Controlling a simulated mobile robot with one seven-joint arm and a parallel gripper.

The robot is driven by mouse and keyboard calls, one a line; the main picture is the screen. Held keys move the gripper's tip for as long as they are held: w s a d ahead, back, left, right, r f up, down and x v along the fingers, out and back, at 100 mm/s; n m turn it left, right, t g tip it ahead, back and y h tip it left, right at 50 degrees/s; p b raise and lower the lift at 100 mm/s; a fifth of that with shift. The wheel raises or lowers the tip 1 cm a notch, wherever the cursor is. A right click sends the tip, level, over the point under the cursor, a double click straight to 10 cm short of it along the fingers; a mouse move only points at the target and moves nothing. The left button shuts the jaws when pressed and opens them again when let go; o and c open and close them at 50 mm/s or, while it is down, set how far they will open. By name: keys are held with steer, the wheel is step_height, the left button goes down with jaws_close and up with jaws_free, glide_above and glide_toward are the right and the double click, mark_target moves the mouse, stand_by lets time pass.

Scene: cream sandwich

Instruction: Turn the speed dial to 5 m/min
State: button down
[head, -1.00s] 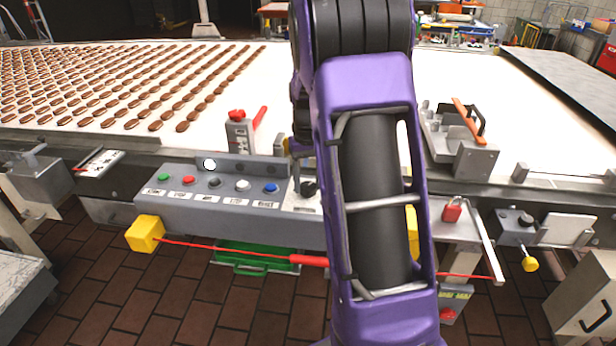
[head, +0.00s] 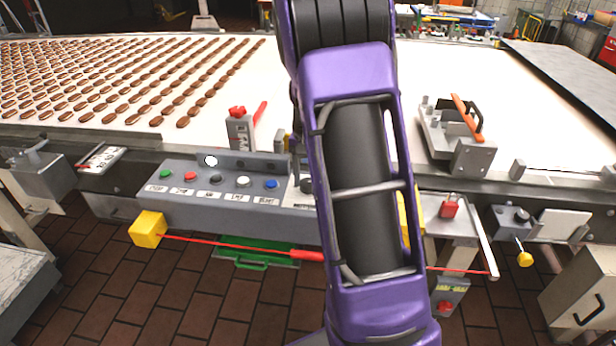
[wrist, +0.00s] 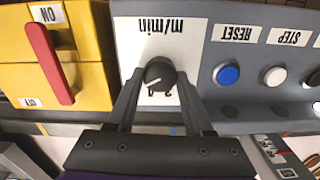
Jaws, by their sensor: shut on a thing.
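The speed dial (wrist: 159,74) is a round black knob with a white pointer line. It sits on a white plate (wrist: 158,26) marked "m/min", upside down in the wrist view. The pointer aims to the lower left there. My gripper (wrist: 159,86) has one finger on each side of the knob and is shut on it. The scale figures below the knob are partly hidden and I cannot read them surely. In the head view my purple arm covers most of the dial and all of the gripper.
Blue RESET (wrist: 228,74) and white STEP (wrist: 274,75) buttons sit right of the dial in the wrist view. A yellow box with a red switch handle (wrist: 48,62) stands left. A red cord (head: 230,244) runs below the panel (head: 180,205). Brown pieces line the white belt (head: 330,75).

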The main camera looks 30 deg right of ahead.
steer(key=shift+c, duration=1.5)
jaws_free()
step_height(320, 180, up, 18)
steer(key=p, duration=0.1)
steer(key=shift+f+p, duration=0.25)
steer(key=shift+p, duration=0.1)
steer(key=shift+w, duration=0.1)
